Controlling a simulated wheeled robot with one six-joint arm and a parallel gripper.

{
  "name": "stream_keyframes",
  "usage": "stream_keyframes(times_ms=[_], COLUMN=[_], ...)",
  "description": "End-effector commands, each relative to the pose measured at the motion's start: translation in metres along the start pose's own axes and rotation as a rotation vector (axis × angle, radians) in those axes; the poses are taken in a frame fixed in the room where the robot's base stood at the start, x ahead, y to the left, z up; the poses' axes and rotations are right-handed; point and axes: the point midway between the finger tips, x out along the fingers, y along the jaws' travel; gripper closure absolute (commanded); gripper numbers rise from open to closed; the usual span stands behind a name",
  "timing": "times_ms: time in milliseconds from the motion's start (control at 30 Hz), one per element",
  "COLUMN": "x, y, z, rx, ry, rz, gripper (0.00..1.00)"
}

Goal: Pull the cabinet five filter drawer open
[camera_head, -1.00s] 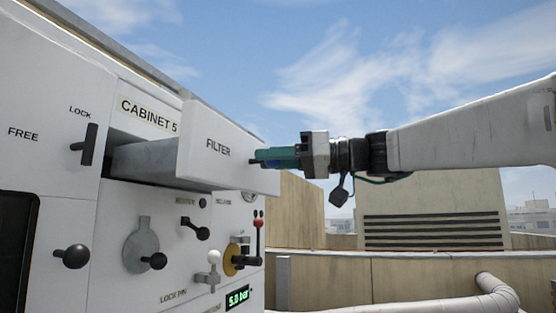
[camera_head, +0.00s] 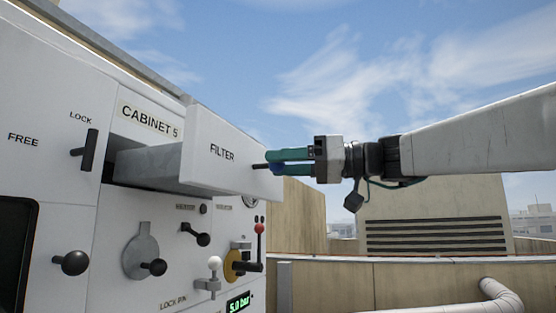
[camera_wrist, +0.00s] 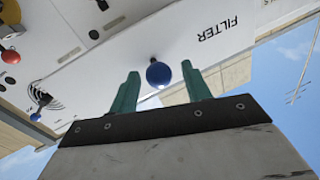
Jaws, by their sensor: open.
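The filter drawer (camera_head: 222,153) of cabinet five stands pulled out from the white cabinet (camera_head: 75,130), below the CABINET 5 label. Its grey side shows behind the white front marked FILTER. A knob with a blue ball (camera_wrist: 159,74) sticks out of the drawer front in the wrist view. My gripper (camera_head: 275,161) is open at the drawer front, with green fingers. In the wrist view the fingers (camera_wrist: 159,90) stand apart on either side of the ball, near its level, with a gap showing on both sides. In the head view the fingers partly hide the knob.
Below the drawer the cabinet face carries black knobs (camera_head: 75,263), a red-tipped lever (camera_head: 259,229), a white-tipped pin (camera_head: 214,264) and a green display (camera_head: 238,302). A LOCK handle (camera_head: 85,152) is at the left. A pipe (camera_head: 440,304) runs low at the right.

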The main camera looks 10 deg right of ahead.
Motion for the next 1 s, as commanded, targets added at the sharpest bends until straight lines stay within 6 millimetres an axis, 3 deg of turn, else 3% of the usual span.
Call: stream_keyframes(times_ms=[200,400,1000], x=[-0.037,-0.058,-0.063], y=[0.0,-0.001,-0.002], z=[0.0,0.0,-0.001], rx=[0.001,0.001,0.001], ry=[0.001,0.0,0.0], rz=[0.004,0.001,-0.001], gripper=[0.52,0.52,0.52])
